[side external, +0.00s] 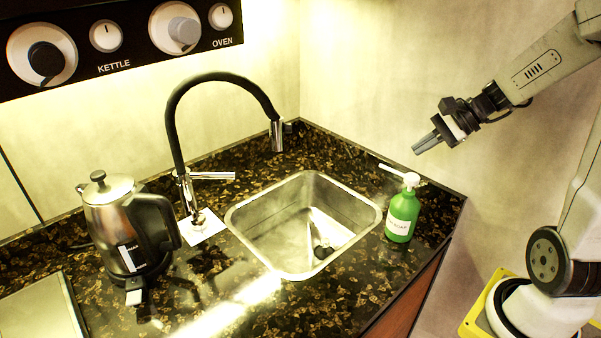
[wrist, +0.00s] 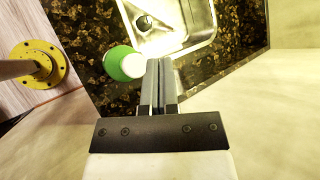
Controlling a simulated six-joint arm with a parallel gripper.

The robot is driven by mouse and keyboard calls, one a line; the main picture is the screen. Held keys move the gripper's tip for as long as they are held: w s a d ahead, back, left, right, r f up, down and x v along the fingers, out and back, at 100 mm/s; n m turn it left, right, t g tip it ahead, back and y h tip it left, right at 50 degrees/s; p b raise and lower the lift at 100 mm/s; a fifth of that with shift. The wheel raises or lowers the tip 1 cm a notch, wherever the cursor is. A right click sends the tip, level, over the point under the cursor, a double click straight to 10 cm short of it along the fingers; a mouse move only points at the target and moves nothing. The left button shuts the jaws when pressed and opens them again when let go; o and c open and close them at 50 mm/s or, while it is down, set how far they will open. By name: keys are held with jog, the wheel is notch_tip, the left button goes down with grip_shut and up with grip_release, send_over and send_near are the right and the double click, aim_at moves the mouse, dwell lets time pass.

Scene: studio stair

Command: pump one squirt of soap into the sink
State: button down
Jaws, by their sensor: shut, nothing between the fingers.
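A green soap bottle (side external: 402,214) with a white pump head (side external: 411,179) stands upright on the counter at the right edge of the sink (side external: 236,222). Its nozzle points left, toward the basin. My gripper (side external: 427,144) is shut and empty, in the air above and slightly right of the pump head, apart from it. In the wrist view the shut fingers (wrist: 159,64) show at the centre, with the green bottle (wrist: 124,64) just left of the fingertips. The white pump top there partly covers the bottle. The sink (wrist: 207,22) lies beyond the fingertips.
A black faucet (side external: 178,130) arches over the sink's back left. A kettle (side external: 125,225) stands left of the sink. The dark speckled counter (side external: 340,300) has free room in front. The wall (side external: 365,75) rises close behind the bottle and my gripper.

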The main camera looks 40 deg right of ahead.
aim_at(410, 176)
jog(key=shift+f, duration=2)
jog(key=shift+f, duration=1.3)
dwell(2.2)
jog(key=shift+r, duration=1.35)
jog(key=shift+r, duration=0.15)
jog(key=shift+r, duration=2.35)
